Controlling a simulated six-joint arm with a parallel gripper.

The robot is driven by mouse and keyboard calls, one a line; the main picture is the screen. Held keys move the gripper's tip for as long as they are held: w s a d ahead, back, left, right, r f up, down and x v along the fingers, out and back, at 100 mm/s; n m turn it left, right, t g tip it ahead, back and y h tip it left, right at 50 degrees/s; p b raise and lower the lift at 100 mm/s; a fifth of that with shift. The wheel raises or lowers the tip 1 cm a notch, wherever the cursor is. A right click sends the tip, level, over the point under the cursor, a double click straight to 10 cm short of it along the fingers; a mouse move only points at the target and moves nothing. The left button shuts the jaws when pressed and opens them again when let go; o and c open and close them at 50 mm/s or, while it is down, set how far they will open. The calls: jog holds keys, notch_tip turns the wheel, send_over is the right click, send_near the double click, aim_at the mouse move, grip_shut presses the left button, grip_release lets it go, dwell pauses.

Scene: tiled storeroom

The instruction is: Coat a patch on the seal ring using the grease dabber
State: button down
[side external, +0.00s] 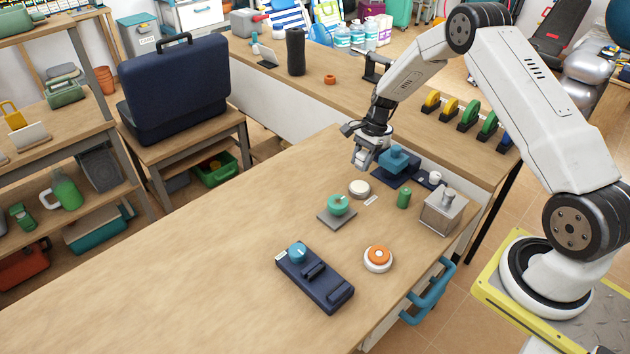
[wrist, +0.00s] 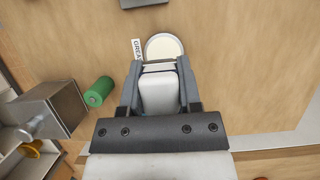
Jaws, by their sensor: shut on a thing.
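My gripper (side external: 364,160) is above the far part of the bench, by the grease pot. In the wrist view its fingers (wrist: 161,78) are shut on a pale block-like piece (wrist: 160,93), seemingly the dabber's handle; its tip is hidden. The round grease pot (side external: 359,188), with a pale top, stands just beyond the fingers in the wrist view (wrist: 164,46), beside a "GREASE" label (wrist: 136,48). A green round piece (side external: 338,205) sits on a grey plate (side external: 326,221). An orange ring (side external: 378,253) sits on a white disc (side external: 378,266). I cannot tell which is the seal ring.
A dark blue tray with a blue piece (side external: 395,159) lies beside my gripper. A green cylinder (side external: 404,198) and metal box (side external: 442,212) stand to the right. A dark blue fixture (side external: 316,279) with a knob lies nearer the front. The bench's left part is clear.

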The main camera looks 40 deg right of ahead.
aim_at(355, 190)
jog(key=shift+f, duration=0.15)
jog(key=shift+f, duration=2.85)
jog(key=shift+f, duration=0.5)
jog(key=shift+r, duration=3.5)
jog(key=s+a+r+n+g+h, duration=0.2)
jog(key=s+a+r+n, duration=0.2)
jog(key=a+r+n, duration=0.4)
jog(key=s+a+r+n+g+h, duration=0.2)
jog(key=s+a+r+n, duration=0.25)
jog(key=a+n, duration=0.4)
jog(key=s+f+n, duration=0.1)
jog(key=s+f, duration=0.9)
jog(key=s, duration=0.1)
jog(key=shift+a+f, duration=0.25)
jog(key=shift+a, duration=0.15)
